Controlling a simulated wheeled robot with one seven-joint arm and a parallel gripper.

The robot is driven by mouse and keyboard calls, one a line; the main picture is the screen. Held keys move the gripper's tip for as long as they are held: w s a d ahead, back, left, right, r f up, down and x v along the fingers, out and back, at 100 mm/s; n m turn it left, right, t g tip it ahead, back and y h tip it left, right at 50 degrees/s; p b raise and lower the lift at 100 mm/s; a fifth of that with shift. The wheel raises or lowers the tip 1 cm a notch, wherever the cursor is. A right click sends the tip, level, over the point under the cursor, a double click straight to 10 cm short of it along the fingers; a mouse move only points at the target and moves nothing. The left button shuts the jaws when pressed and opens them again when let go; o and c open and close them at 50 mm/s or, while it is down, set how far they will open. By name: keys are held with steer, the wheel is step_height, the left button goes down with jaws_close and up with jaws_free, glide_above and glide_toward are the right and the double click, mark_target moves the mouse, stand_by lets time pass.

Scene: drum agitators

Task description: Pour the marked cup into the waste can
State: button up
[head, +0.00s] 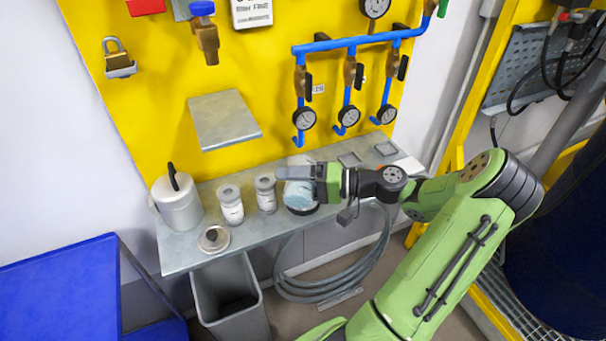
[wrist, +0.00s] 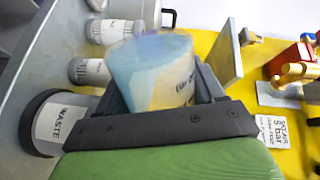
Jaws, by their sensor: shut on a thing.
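My gripper (head: 300,174) is shut on a pale blue cup (head: 296,193) above the metal shelf. In the wrist view the cup (wrist: 150,72) sits between the fingers, with dark print on its side. I cannot tell its tilt for certain, and I see no liquid leaving it. The waste can, labelled WASTE (wrist: 62,124), has a white label and a dark ring at one end. It stands on the shelf, beside the cup in the wrist view. In the head view the cup and gripper mostly hide what stands there; a dark rim shows below the cup.
Two white jars (head: 230,205) (head: 266,193) and a small round metal piece (head: 214,239) stand to the left on the shelf (head: 180,255). A metal can with a black handle (head: 178,205) is farther left. A grey open bin (head: 230,300) is below. Blue pipes and gauges line the wall.

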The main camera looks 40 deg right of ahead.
steer(key=shift+w+d+r+m+p, duration=0.2)
steer(key=shift+r+m+p, duration=0.1)
steer(key=shift+p, duration=0.55)
steer(key=shift+w+d+r+m+p, duration=0.1)
steer(key=shift+r+m+p, duration=0.25)
steer(key=shift+p, duration=0.9)
steer(key=shift+w+d+r+m+p, duration=0.1)
steer(key=shift+m+p, duration=0.45)
steer(key=shift+p, duration=0.65)
